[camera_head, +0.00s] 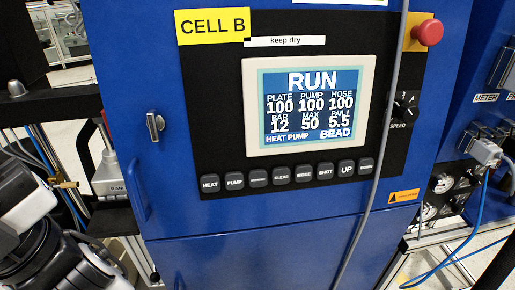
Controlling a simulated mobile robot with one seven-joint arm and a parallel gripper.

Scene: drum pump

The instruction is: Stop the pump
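A blue control cabinet (255,235) marked CELL B fills the middle of the view. Its lit screen (310,105) reads RUN, with PLATE 100, PUMP 100, HOSE 100, BAR 12, MAX 50, PAIL 5.5, HEAT PUMP and BEAD. Below the screen is a row of dark buttons, among them HEAT (210,184), PUMP (234,181), CLEAR (281,176), MODE (303,174), SHOT (325,171) and UP (347,168). Some button labels are too small to read. A red mushroom button (428,33) sits on a yellow plate at upper right. My gripper is not in view; white and black links of my arm show at lower left.
A grey cable (391,110) hangs across the cabinet front, right of the screen. A black SPEED knob (405,103) is beside it. A silver latch (154,124) and a blue handle (137,185) stick out at left. Gauges and blue hoses (450,258) are at right.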

